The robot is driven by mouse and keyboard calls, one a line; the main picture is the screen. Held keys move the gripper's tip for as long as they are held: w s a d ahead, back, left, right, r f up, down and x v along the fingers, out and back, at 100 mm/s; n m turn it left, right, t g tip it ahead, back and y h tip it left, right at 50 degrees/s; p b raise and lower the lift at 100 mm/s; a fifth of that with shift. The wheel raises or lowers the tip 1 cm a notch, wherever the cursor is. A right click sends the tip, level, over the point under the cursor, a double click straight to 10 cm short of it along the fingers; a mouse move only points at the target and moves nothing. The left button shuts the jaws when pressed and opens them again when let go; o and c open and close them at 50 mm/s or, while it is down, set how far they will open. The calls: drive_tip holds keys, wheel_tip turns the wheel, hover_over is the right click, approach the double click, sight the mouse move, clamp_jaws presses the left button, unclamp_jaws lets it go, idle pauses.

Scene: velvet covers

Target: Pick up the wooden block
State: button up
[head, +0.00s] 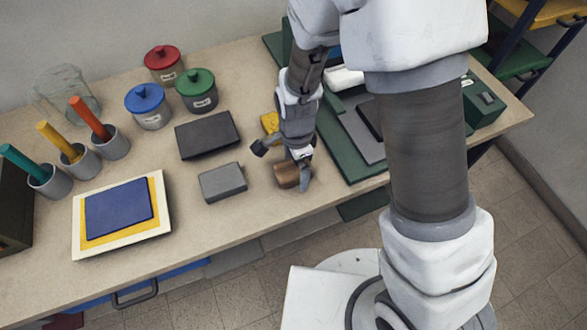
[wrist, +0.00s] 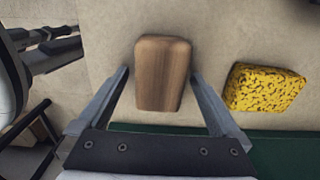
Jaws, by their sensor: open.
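The wooden block (wrist: 163,74) is a brown, rounded box with visible grain. It lies on the table between my gripper's two spread fingers in the wrist view. In the head view the block (head: 286,175) is near the table's front edge, partly hidden by my gripper (head: 298,172). My gripper also shows in the wrist view (wrist: 160,74), open, with a finger on each side of the block and gaps between. Whether the fingers are down at the block's height is hard to tell.
A yellow speckled sponge (wrist: 264,88) lies right of the block in the wrist view. A grey block (head: 223,182) and a black box (head: 207,135) stand left of it in the head view. A green mat (head: 352,159) lies to the right. The table's front edge is close.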

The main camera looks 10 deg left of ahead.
drive_tip(key=c, duration=1.5)
drive_tip(key=shift+r, duration=0.1)
drive_tip(key=shift+r, duration=0.5)
drive_tip(key=r, duration=0.3)
drive_tip(key=shift+w+d+r, duration=0.1)
drive_tip(key=shift+d+r, duration=0.2)
drive_tip(key=d+r, duration=0.2)
drive_tip(key=d, duration=0.1)
drive_tip(key=d+r, duration=0.2)
drive_tip(key=d, duration=0.2)
drive_tip(key=d+r, duration=0.2)
drive_tip(key=d, duration=0.2)
drive_tip(key=shift+r+p, duration=0.15)
drive_tip(key=shift+p, duration=0.25)
drive_tip(key=o, duration=0.9)
drive_tip(key=c, duration=0.6)
drive_tip(key=shift+d, duration=0.1)
